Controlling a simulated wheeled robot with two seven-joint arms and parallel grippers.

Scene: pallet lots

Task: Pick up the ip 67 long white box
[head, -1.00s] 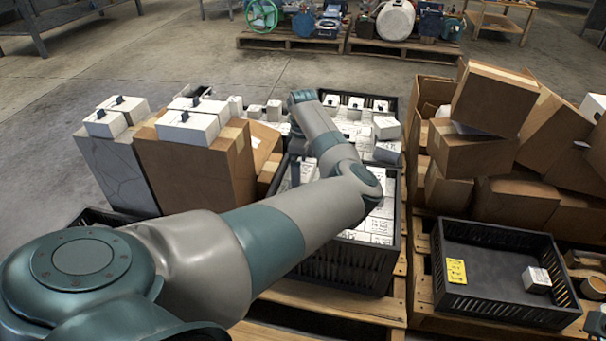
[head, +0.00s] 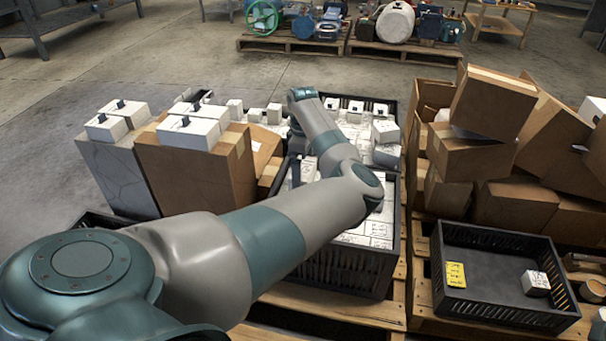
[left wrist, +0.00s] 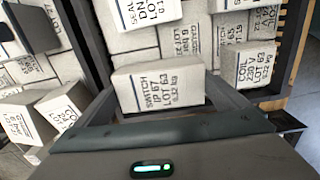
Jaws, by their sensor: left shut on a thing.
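The IP 67 long white box (left wrist: 157,86) shows in the left wrist view, printed "SWITCH IP 67 LOT 63 0.12 kg". My left gripper (left wrist: 165,98) is shut on it, with its dark fingers at the box's two sides. Other white printed boxes lie close behind it, so I cannot tell whether it is clear of them. In the head view my left arm reaches over the black crate of white boxes (head: 376,242), and the arm hides the gripper and the held box. My right gripper is not in view.
Tall cartons (head: 190,165) topped with white boxes stand left of the crate. Stacked brown cartons (head: 495,100) stand at right. A black tray (head: 490,240) with a yellow label and one small white box (head: 536,283) sits at front right, with mostly bare floor.

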